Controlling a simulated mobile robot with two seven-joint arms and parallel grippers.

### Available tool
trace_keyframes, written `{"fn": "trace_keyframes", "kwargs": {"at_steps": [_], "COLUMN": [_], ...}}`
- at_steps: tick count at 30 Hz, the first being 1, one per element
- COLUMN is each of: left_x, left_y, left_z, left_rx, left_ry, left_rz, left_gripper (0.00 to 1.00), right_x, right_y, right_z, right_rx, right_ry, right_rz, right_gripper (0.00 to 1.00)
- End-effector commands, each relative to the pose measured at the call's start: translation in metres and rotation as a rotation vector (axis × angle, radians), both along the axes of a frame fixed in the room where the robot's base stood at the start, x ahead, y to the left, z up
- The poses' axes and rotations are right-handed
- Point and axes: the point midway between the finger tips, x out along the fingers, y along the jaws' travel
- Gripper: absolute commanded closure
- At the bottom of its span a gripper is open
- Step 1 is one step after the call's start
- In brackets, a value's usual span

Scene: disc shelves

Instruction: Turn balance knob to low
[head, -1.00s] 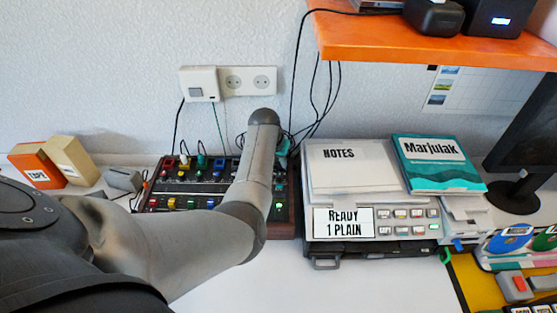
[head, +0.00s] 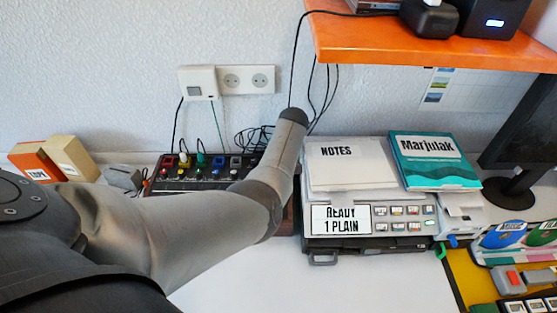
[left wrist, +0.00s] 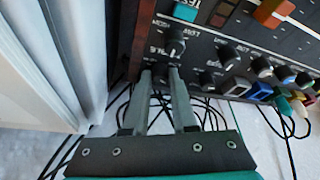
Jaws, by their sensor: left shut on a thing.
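A dark mixer panel (head: 200,186) with coloured sliders and buttons stands at the back wall in the head view, its right part hidden by my left arm. In the left wrist view the panel (left wrist: 205,50) shows several black knobs with white lettering. My left gripper (left wrist: 160,72) has its two fingers at the panel's edge, closed around a small knob that they mostly hide. I take it to be the balance knob, but its label is not readable. In the head view the left gripper is hidden behind my arm.
A grey device with a notes pad (head: 345,165) and a teal book (head: 432,165) stands close to the right of my arm. An orange shelf (head: 430,45) overhangs the right side. Loose black cables (left wrist: 205,118) lie behind the panel. The white tabletop in front is clear.

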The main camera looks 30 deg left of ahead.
Motion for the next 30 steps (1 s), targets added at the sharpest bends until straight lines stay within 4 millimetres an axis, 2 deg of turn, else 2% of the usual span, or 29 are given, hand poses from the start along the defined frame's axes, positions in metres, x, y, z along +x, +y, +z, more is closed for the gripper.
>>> {"fn": "trace_keyframes", "kwargs": {"at_steps": [9, 26, 27, 30], "left_x": [0.0011, 0.001, 0.001, 0.001], "left_y": [-0.0005, -0.0003, -0.0003, -0.0003], "left_z": [-0.0009, 0.0002, 0.0002, 0.0002], "left_rx": [0.001, 0.0, 0.0, 0.0], "left_ry": [-0.001, -0.001, -0.001, -0.001], "left_rz": [0.126, 0.153, 0.153, 0.153], "left_gripper": [1.0, 1.0, 0.7, 0.62], "right_x": [0.0, 0.0, 0.0, 0.0], "right_y": [-0.0001, -0.0001, -0.0001, -0.0001], "right_z": [-0.0104, -0.0115, -0.0115, -0.0115], "right_rx": [0.0, 0.0, 0.0, 0.0], "right_ry": [0.0, 0.0, 0.0, 0.0], "right_rz": [0.0, 0.0, 0.0, 0.0], "right_gripper": [1.0, 1.0, 1.0, 1.0]}}
